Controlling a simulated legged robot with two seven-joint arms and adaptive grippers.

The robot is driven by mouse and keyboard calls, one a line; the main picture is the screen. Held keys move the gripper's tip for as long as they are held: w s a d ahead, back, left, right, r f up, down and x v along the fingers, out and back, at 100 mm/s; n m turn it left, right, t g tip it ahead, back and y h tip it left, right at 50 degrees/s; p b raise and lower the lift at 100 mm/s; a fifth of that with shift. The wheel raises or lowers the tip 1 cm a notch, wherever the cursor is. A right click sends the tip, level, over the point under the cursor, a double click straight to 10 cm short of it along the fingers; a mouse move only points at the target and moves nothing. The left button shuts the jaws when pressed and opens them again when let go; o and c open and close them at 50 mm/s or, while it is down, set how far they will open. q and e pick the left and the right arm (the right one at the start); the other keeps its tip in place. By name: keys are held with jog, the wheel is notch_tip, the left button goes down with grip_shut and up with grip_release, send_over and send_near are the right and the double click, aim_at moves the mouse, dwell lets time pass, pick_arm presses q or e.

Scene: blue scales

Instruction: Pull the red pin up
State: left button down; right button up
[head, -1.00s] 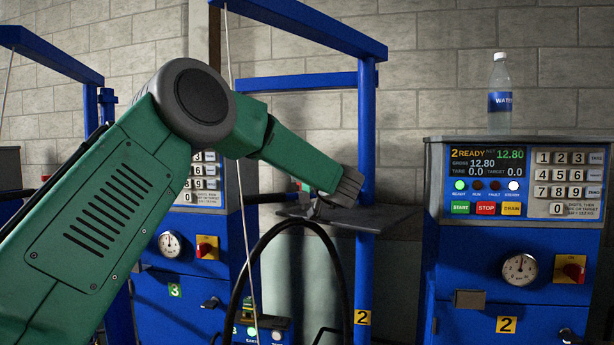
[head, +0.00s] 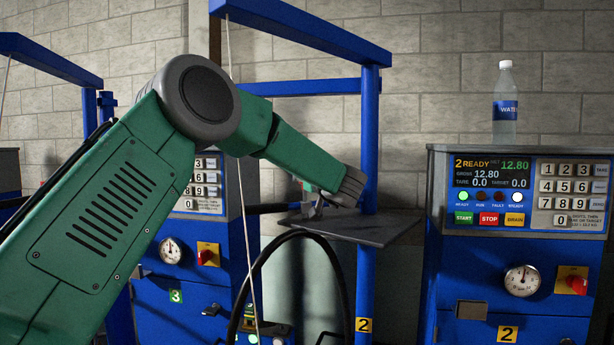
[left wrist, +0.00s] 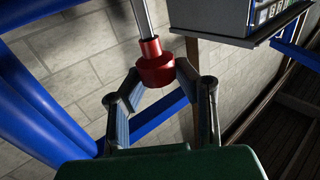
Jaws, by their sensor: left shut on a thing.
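The red pin (left wrist: 155,66) shows in the left wrist view as a stepped red collar on a bright metal rod. My left gripper (left wrist: 161,84) has its two fingers closed in on the lower red part, one from each side, and is shut on it. In the head view my left gripper (head: 314,205) is small and partly hidden by my green arm, just above a dark flat plate (head: 372,231) by the blue post. The pin cannot be made out clearly there. My right gripper is in neither view.
A blue post (head: 369,130) and overhead beam (head: 310,27) stand close to my left arm. A black hose (head: 258,262) loops below the plate. A blue control cabinet (head: 450,275) with a water bottle (head: 505,110) on top stands at right.

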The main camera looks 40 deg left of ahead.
pick_arm(q)
jog(key=shift+a, duration=0.1)
jog(key=c, duration=1.2)
grip_release()
jog(key=shift+w+a+f, duration=0.25)
jog(key=shift+a, duration=0.1)
jog(key=shift+s, duration=0.1)
jog(key=v, duration=1.1)
jog(key=shift+d+f, duration=0.1)
jog(key=shift+d, duration=0.3)
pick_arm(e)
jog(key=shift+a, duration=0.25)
pick_arm(q)
jog(key=shift+a, duration=0.15)
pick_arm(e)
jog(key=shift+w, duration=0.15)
pick_arm(q)
jog(key=shift+d, duration=0.25)
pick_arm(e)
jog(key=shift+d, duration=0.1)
